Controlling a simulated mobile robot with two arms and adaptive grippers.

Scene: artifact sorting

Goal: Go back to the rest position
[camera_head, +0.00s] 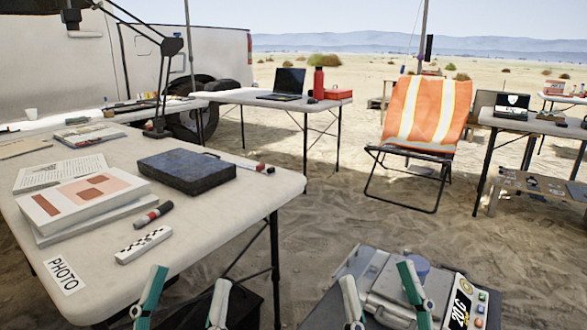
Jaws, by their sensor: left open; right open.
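My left gripper (185,297) shows at the bottom edge, left of centre, with its two green-and-white fingers spread apart and nothing between them. It is near the front right edge of the white table (105,300). My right gripper (382,294) shows at the bottom edge, right of centre, also with its fingers apart and empty. It appears in front of a grey device (378,273) with a numeric display. I cannot tell whether it touches the device. The rest of both arms is out of view.
The table carries a dark case (187,171), white books (85,205), a marker (153,215), a checkered scale bar (143,245) and a PHOTO label (64,275). An orange folding chair (425,118) stands beyond. Open sand (330,205) lies between.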

